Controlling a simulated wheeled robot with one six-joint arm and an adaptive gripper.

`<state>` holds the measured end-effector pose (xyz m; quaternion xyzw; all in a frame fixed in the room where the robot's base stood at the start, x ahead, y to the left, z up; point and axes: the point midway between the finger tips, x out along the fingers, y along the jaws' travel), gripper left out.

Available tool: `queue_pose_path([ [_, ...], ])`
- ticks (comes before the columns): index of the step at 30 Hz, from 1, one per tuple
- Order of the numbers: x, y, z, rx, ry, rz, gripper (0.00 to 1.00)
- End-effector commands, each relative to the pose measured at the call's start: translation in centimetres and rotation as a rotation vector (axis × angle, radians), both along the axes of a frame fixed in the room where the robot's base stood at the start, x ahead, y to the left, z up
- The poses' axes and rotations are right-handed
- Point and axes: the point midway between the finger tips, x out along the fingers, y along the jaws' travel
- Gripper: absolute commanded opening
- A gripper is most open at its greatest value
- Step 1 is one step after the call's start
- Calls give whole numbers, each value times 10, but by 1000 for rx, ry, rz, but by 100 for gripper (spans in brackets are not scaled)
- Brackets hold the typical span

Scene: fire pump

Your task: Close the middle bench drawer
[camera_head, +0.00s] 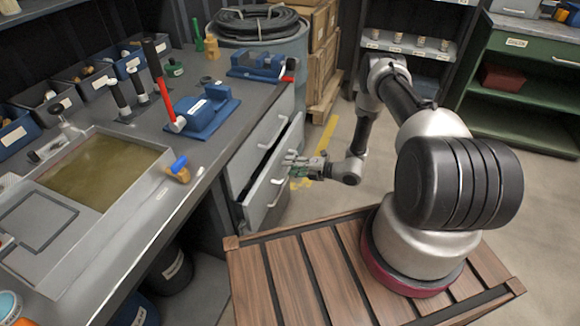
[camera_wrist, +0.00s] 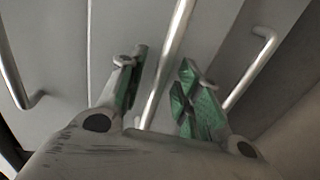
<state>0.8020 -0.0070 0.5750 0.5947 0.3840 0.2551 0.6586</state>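The middle bench drawer (camera_head: 272,172) is partly open. Its grey front stands out from the bench, with a dark gap behind its upper edge. My gripper (camera_head: 290,161) is at the drawer front. In the wrist view my gripper (camera_wrist: 160,88) has its green-padded fingers spread apart. A metal bar handle (camera_wrist: 172,45) runs between and beyond them against a grey drawer front. I cannot tell whether the fingertips touch the front or the handle. The drawer's inside is mostly hidden.
The upper drawer (camera_head: 266,132) looks shut. Other handles show in the wrist view at left (camera_wrist: 14,82) and right (camera_wrist: 252,68). A slatted wooden platform (camera_head: 300,275) is in front. Stacked boxes (camera_head: 318,60) stand behind the bench. Open floor (camera_head: 335,195) lies to the right.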

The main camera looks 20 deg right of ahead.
Motion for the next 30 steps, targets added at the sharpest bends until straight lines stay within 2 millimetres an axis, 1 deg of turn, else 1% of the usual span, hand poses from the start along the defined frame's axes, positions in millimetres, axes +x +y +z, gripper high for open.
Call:
queue_pose_path([
  [3,3,4,-1,0,0,-1,34],
  [9,3,4,-1,0,0,-1,34],
  [10,3,4,-1,0,0,-1,32],
  [14,3,4,-1,0,0,-1,8],
  [15,3,4,-1,0,0,-1,1],
  [23,4,5,-1,-1,-1,0,0],
  [26,8,13,-1,-2,-1,3,0],
  [30,22,32,-1,-1,-2,4,0],
])
